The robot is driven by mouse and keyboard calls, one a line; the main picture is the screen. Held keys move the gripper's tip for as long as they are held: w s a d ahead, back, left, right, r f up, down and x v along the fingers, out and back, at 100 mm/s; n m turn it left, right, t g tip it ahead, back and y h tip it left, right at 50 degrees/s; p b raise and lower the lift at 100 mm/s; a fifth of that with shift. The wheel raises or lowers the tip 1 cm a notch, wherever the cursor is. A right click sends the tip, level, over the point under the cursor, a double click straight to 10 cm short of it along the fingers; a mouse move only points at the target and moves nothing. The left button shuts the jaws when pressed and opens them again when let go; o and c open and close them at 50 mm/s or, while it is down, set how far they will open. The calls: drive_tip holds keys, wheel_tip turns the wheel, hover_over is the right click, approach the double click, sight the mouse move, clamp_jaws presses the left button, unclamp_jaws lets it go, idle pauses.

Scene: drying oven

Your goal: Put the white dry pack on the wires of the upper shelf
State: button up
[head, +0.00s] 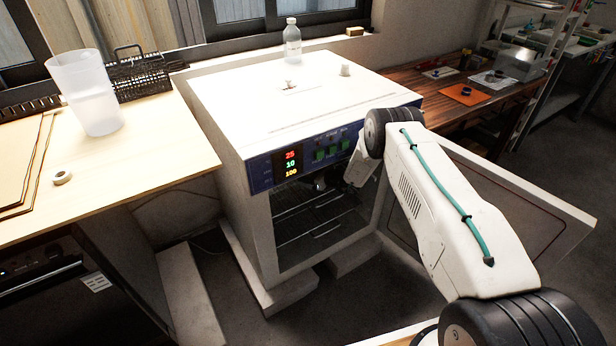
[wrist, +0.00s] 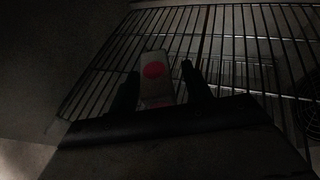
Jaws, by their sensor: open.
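The white dry pack (wrist: 157,88), pale with a red round mark, shows in the wrist view between the two dark fingers of my gripper (wrist: 160,82). It appears to lie on the wires of a shelf (wrist: 230,45); whether it touches them fully is hard to tell in the dark. My gripper is open, with a finger on either side of the pack. In the head view my arm reaches into the open oven (head: 300,95), and the gripper and pack are mostly hidden there. Wire shelves (head: 310,215) show dimly inside.
The oven door (head: 500,205) stands open to the right, beside my arm. A clear bottle (head: 292,42) stands on the oven top. A light wooden table (head: 150,150) at left holds a plastic beaker (head: 92,95) and a tape roll (head: 62,177).

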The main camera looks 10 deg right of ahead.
drive_tip(key=s+d, duration=0.2)
drive_tip(key=s, duration=0.1)
drive_tip(key=s+d, duration=0.6)
drive_tip(key=shift+s+r, duration=0.1)
drive_tip(key=shift+r, duration=0.15)
drive_tip(key=shift+s+d, duration=0.2)
drive_tip(key=shift+s, duration=0.25)
